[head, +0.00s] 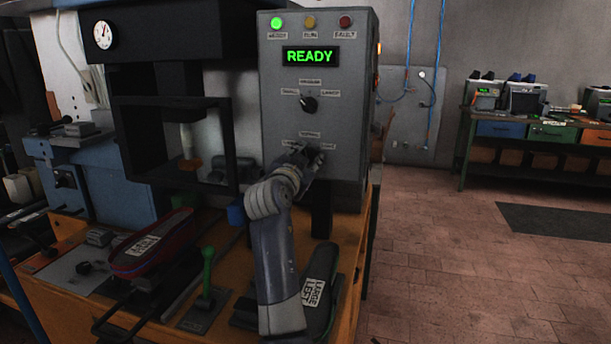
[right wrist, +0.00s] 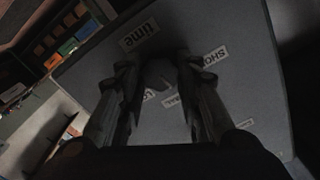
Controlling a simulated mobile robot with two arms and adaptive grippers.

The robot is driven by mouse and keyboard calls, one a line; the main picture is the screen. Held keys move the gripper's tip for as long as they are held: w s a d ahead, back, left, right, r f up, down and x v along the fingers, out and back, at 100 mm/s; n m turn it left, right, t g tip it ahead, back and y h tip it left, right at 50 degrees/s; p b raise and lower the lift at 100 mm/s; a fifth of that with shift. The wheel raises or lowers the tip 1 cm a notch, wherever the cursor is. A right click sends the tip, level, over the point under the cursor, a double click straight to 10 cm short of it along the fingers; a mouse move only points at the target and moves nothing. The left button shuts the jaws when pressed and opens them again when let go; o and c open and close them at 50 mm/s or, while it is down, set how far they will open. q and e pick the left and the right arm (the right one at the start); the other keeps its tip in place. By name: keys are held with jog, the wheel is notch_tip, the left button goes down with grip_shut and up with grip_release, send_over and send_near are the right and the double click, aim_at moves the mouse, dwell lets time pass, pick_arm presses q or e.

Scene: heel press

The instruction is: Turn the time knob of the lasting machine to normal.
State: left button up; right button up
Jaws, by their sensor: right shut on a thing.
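The lasting machine's grey control panel (head: 350,60) shows a green READY display in the head view. My right gripper (head: 314,156) is at the lower knob, under the NORMAL label (head: 309,134), and hides most of it there. In the right wrist view the two dark fingers (right wrist: 158,88) are shut around the dark time knob (right wrist: 160,73). The "time" label (right wrist: 139,35) and the SHORT label (right wrist: 209,58) show near it; the other labels are partly covered. I cannot tell which label the knob's pointer faces. My left gripper is not in view.
The upper size knob (head: 309,104) is just above my gripper. Open floor (head: 450,250) lies to the right.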

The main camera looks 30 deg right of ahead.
jog(key=shift+m+b, duration=0.9)
jog(key=shift+b, duration=0.2)
jog(key=o, duration=1)
jog(key=shift+o, duration=0.2)
